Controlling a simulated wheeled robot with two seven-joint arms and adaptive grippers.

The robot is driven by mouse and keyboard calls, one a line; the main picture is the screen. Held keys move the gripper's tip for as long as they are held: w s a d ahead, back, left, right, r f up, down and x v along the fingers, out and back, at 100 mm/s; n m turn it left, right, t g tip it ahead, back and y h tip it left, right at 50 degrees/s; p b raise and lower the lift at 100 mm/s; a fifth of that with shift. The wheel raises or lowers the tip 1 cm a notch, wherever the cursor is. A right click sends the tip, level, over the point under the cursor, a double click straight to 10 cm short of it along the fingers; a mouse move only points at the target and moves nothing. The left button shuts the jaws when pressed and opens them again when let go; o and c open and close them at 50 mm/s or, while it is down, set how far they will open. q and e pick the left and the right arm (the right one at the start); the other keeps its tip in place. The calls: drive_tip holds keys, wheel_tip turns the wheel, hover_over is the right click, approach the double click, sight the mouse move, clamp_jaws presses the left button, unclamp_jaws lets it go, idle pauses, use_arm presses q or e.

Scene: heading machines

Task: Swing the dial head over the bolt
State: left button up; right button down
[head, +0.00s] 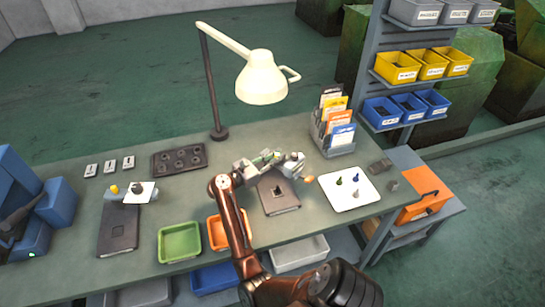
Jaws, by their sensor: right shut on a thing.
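My right gripper (268,162) reaches in from the bottom on a brown arm and is shut on a small part above the middle dark plate (283,203). The grey assembly at the gripper, likely the dial head (291,166), extends right over the plate's back edge; where gripper ends and head begins is hard to tell. An orange knob (309,179) sits at its right end. A small dark piece on the plate, possibly the bolt (278,188), is partly hidden and too small to make out. My left gripper is not in view.
A cream lamp (262,78) hangs behind my gripper. A white mat (350,201) with several small bolts lies right. Green (180,243) and orange (215,236) bins sit at the front. A black tray (179,160) and another dark plate (118,238) are left.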

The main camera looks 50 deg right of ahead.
drive_tip(key=c, duration=1.8)
unclamp_jaws()
drive_tip(key=shift+c, duration=0.2)
drive_tip(key=v, duration=1.2)
drive_tip(key=shift+r, duration=0.1)
